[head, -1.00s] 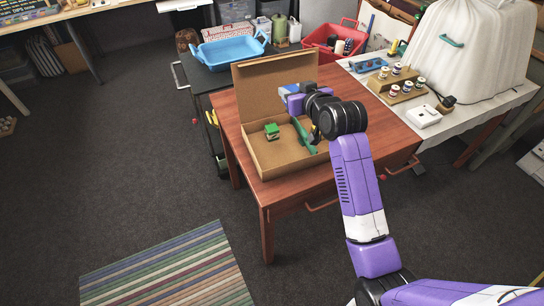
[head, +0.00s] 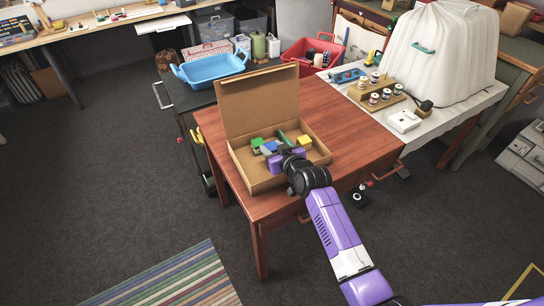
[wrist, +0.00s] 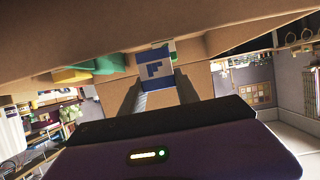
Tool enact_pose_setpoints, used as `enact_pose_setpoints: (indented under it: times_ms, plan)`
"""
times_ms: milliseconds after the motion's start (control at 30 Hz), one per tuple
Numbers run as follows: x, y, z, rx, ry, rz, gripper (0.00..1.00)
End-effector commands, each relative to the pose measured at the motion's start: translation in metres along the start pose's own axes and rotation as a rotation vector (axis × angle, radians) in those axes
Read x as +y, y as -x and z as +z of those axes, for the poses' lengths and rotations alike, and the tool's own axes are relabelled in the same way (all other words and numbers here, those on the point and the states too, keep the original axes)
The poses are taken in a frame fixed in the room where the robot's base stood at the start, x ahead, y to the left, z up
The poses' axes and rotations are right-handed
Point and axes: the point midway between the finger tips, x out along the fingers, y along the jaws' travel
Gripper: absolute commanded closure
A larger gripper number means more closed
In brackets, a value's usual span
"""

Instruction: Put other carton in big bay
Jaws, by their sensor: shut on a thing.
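An open cardboard box (head: 262,181) stands on the wooden table with its lid (head: 258,100) raised at the back. My gripper (head: 274,153) is shut on a blue carton (head: 270,146), held inside the box left of the divider, near the green carton.
The wooden table (head: 350,130) has free room right of the box. A blue tray (head: 212,66) and a red basket (head: 312,52) stand behind. A rack of small jars (head: 378,92) is on the white-covered table at right.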

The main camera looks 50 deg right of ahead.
Motion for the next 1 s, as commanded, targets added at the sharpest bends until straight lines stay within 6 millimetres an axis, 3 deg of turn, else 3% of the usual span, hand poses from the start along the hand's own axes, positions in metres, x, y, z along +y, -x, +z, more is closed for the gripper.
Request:
enact_pose_setpoints:
  times_ms: [300, 900, 933, 1000]
  plan:
    - [0.000, -0.014, 0.034, -0.001, -0.001, -0.001, 1.00]
    - [0.000, -0.018, 0.045, -0.001, -0.001, 0.000, 1.00]
    - [0.000, -0.018, 0.045, -0.002, -0.001, 0.000, 0.60]
    - [0.000, -0.018, 0.045, -0.004, -0.001, 0.000, 0.47]
